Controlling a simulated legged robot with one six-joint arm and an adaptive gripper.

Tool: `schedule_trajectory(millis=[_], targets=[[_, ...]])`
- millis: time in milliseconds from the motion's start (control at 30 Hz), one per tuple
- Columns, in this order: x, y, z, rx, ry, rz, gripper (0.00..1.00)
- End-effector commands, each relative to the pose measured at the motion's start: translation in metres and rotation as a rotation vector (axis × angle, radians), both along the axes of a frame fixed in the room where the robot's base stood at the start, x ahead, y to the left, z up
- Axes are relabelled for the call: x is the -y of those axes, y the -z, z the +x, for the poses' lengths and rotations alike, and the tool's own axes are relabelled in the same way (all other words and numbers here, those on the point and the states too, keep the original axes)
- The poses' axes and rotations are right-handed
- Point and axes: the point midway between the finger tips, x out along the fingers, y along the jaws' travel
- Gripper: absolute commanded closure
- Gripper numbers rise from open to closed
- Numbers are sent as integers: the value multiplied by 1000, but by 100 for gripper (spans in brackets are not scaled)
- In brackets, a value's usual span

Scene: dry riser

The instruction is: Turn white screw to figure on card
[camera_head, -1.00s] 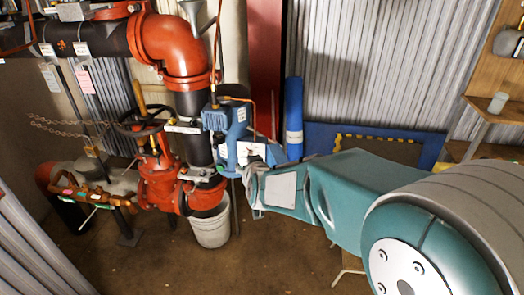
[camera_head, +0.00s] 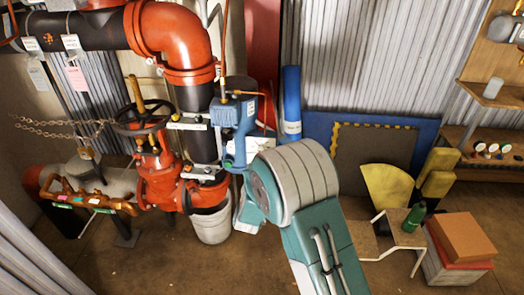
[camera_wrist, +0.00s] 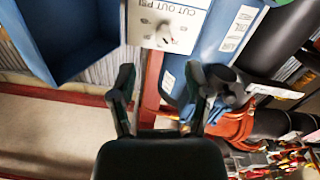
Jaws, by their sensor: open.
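The white screw (camera_wrist: 163,34) sits on a pale plate (camera_wrist: 185,14) lettered "CUT OUT PSI", on a blue housing, at the top of the wrist view. Marks ring the screw; their figures are too small to read. My gripper (camera_wrist: 159,74) is open and empty, its two fingers apart just below the screw in the picture, not touching it. In the head view the blue unit (camera_head: 240,118) stands by the black riser, and my arm hides the gripper. A white tag (camera_head: 39,78) and a pink tag (camera_head: 76,78) hang at left; I cannot tell which is the card.
Red pipework with a handwheel (camera_head: 143,117) and a bucket (camera_head: 211,224) stand left of my arm. In the wrist view a blue open box (camera_wrist: 70,40) is at upper left and dark piping (camera_wrist: 270,45) at right. Boxes (camera_head: 462,245) and a bench stand right.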

Motion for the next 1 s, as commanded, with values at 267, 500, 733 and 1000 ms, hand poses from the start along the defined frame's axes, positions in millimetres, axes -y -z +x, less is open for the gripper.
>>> schedule_trajectory(millis=[267,500,733,1000], targets=[[0,1,53,1,0,-1,36],[3,0,79,1,-1,-1,36],[4,0,83,-2,-2,-2,36],[2,0,83,-1,-3,-3,100]])
